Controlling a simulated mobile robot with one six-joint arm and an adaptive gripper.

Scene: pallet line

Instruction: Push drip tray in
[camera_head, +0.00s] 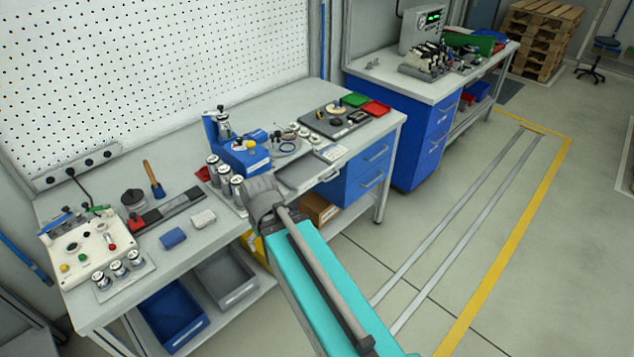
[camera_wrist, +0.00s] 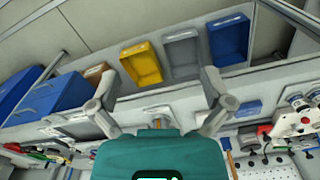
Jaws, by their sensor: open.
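A grey, shallow tray that looks like the drip tray (camera_head: 304,174) sits at the bench's front edge, just right of the blue machine (camera_head: 244,158) in the head view. It seems to stick out a little past the edge. It appears to show in the wrist view as a dark grey shape (camera_wrist: 84,129) left of the middle, partly hidden by my gripper body. My gripper (camera_head: 262,188) is left of the tray in the head view, in front of the blue machine. In the wrist view my gripper (camera_wrist: 157,78) has its two fingers wide apart with nothing between them. I cannot tell its height above the bench.
Several metal cans (camera_head: 224,176) stand beside the blue machine. A white control box (camera_head: 82,244) stands at the bench's left end. Blue drawers (camera_head: 362,172) hang under the right end. Bins, including a yellow one (camera_wrist: 142,65), sit on the lower shelf. Floor in front is clear.

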